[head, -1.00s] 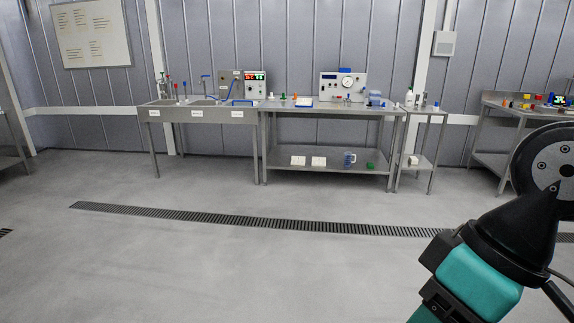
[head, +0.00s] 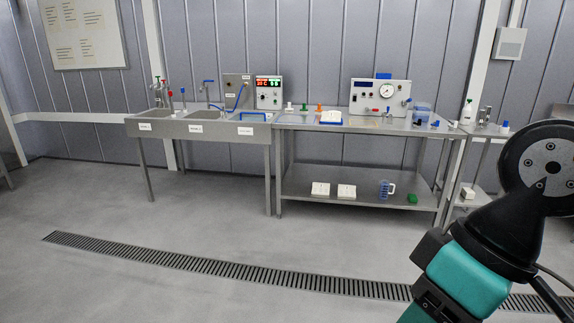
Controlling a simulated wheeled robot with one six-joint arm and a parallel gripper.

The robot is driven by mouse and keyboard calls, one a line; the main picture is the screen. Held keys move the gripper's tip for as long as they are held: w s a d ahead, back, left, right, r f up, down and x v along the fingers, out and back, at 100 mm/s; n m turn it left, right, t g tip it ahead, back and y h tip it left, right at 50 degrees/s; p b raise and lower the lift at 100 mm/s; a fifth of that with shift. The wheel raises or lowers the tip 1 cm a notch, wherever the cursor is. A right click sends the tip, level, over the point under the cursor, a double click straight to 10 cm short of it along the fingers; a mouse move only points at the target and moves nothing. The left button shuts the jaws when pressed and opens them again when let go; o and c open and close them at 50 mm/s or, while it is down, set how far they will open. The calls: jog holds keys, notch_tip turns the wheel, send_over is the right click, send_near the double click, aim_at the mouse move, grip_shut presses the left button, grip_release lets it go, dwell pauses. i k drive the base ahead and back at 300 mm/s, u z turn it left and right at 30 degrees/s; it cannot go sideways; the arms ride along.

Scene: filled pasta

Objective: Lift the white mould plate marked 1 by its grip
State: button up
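Two white plates lie side by side on the lower shelf of the middle steel table, a left white plate (head: 320,188) and a right white plate (head: 345,191). A white piece with a blue edge (head: 331,118) lies on the table top. All are small at this distance, and I cannot read a number or make out a grip on any of them. My arm shows at the lower right, well in front of the table; the fingers of my gripper are not visible.
A steel sink unit (head: 199,129) adjoins the table (head: 300,180) on its left. A blue jug (head: 386,189) and a green block (head: 412,198) share the lower shelf. A small side stand is at the right. A drain grate (head: 220,270) crosses the open floor.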

aim_at(326, 116)
jog(key=u, duration=0.1)
jog(key=i, duration=5.7)
jog(key=z, duration=0.05)
